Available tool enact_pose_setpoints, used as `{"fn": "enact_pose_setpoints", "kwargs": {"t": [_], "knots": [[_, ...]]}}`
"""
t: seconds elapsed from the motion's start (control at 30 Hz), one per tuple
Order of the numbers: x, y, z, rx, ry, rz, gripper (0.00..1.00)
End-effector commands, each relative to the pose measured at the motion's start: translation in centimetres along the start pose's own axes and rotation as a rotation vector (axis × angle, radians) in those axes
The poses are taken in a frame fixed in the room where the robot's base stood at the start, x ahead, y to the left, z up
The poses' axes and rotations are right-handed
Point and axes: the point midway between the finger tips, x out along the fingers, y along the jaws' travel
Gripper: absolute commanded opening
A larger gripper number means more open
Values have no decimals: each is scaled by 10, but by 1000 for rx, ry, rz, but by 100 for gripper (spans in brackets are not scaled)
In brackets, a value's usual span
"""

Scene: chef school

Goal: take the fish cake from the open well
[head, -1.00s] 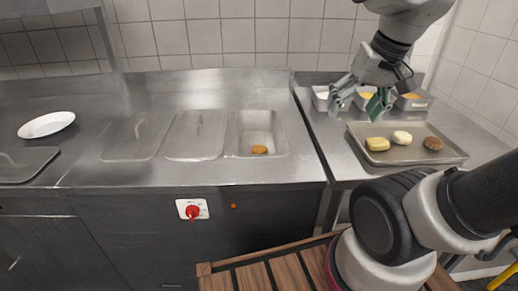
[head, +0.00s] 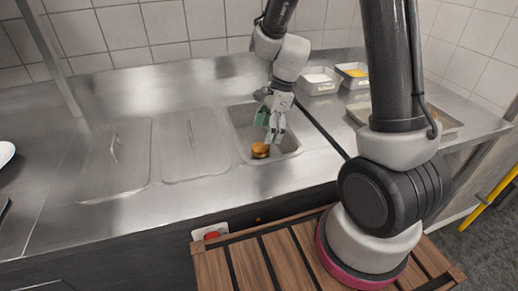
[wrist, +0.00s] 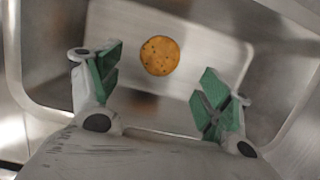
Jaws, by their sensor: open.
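The fish cake (head: 260,150) is a round golden-brown patty lying in the open well (head: 291,146), a rectangular steel basin sunk in the counter. In the wrist view the fish cake (wrist: 160,56) lies on the well's floor, a little beyond the fingertips and between their lines. My gripper (head: 270,122) is over the well, pointing down, with its green-padded fingers apart. In the wrist view my gripper (wrist: 162,82) is open and empty. I cannot tell its exact height above the fish cake.
Two lidded wells (head: 194,148) (head: 115,160) lie left of the open one. Steel containers (head: 320,82) stand at the back right, and a tray (head: 447,122) is partly hidden behind my arm. A plate (head: 5,153) shows at the left edge. The well's walls surround my fingers.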

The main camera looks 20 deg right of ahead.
Motion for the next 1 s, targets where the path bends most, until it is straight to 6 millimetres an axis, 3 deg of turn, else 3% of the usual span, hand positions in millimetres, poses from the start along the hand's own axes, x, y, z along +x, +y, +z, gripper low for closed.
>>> {"fn": "enact_pose_setpoints", "kwargs": {"t": [0.4,0.67,0.77,0.97,1.0], "knots": [[58,0,2,-3,2,2,78],[63,-1,2,-3,1,-1,78],[63,-1,2,-3,1,0,66],[63,-1,2,-3,1,0,29],[63,-1,2,-3,1,0,29]]}}
